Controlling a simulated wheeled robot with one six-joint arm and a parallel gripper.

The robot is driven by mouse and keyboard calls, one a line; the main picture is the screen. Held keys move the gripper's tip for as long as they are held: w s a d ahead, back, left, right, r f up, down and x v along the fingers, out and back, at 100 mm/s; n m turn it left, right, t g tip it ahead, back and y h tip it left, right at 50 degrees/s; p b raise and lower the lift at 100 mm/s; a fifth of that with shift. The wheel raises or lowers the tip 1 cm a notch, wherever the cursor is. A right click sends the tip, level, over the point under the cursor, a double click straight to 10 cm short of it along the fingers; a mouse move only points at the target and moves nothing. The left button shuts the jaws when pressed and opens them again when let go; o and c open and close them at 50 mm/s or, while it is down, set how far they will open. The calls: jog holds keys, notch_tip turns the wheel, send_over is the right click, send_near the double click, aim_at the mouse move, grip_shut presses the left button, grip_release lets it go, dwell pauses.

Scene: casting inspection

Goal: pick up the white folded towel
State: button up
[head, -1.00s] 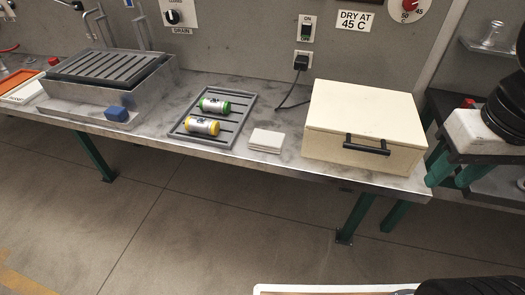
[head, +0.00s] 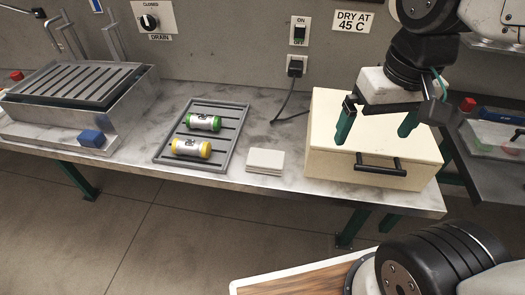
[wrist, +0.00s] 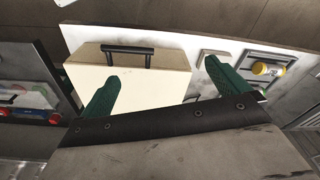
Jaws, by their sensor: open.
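The cream box (head: 330,158) with a black handle stands right of the towel. A grey slotted rack (head: 233,146) holds a green-capped cylinder (head: 203,121) and a yellow-capped cylinder (head: 191,148). A metal basin (head: 130,95) and blue block (head: 91,139) are at left. A black cable hangs behind.

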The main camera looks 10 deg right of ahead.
jog(key=w+a+f+m, duration=0.1)
jog(key=w+a+f, duration=0.15)
jog(key=w, duration=0.45)
jog(key=m+g, duration=0.1)
jog(key=m, duration=0.2)
send_over(266, 154)
notch_tip(266, 154, down, 12)
jog(key=shift+r, duration=0.2)
notch_tip(266, 154, down, 7)
jog(key=shift+f, duration=0.65)
jog(key=c, duration=0.7)
